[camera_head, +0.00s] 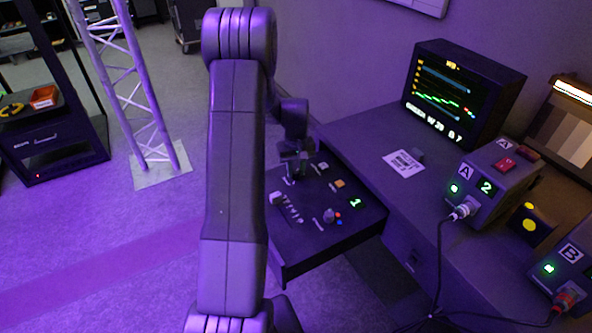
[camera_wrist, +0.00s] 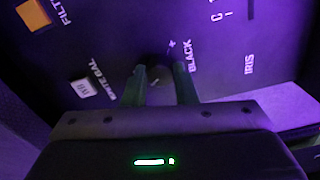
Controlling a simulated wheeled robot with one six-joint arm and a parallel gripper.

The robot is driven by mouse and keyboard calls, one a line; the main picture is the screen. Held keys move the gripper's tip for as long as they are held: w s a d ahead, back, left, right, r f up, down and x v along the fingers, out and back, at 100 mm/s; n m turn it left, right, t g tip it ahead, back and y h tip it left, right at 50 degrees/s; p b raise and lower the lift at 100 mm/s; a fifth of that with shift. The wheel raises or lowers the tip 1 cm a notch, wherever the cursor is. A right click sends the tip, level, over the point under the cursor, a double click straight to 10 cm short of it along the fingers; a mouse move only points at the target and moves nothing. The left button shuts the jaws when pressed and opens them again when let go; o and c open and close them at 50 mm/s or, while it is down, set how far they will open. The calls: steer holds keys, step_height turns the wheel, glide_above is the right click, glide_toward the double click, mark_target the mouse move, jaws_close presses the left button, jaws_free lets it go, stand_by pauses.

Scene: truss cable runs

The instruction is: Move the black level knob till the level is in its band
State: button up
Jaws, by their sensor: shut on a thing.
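My gripper (camera_wrist: 158,74) is shut on the black level knob (camera_wrist: 157,60), a small dark knob beside the printed word BLACK on the control panel. The fingers stand on either side of it and hide part of it. In the head view my gripper (camera_head: 292,158) reaches down at the far left of the panel (camera_head: 338,241), and the knob is hidden there. The monitor (camera_head: 450,101) shows a green trace low on its screen, with blue lines above and below and small text at the bottom. I cannot read the level exactly.
The panel also bears a white button (camera_wrist: 83,88), an orange button (camera_wrist: 34,14) and a joystick-like knob (camera_head: 329,215). Boxes A (camera_head: 489,186) and B (camera_head: 566,259) with cables stand on the desk at right. A truss (camera_head: 128,85) stands at left, with open floor in front.

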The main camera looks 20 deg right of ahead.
mark_target(296, 171)
steer(key=n, duration=0.3)
steer(key=shift+b, duration=0.3)
steer(key=o, duration=1)
step_height(296, 171, up, 14)
steer(key=shift+f, duration=0.1)
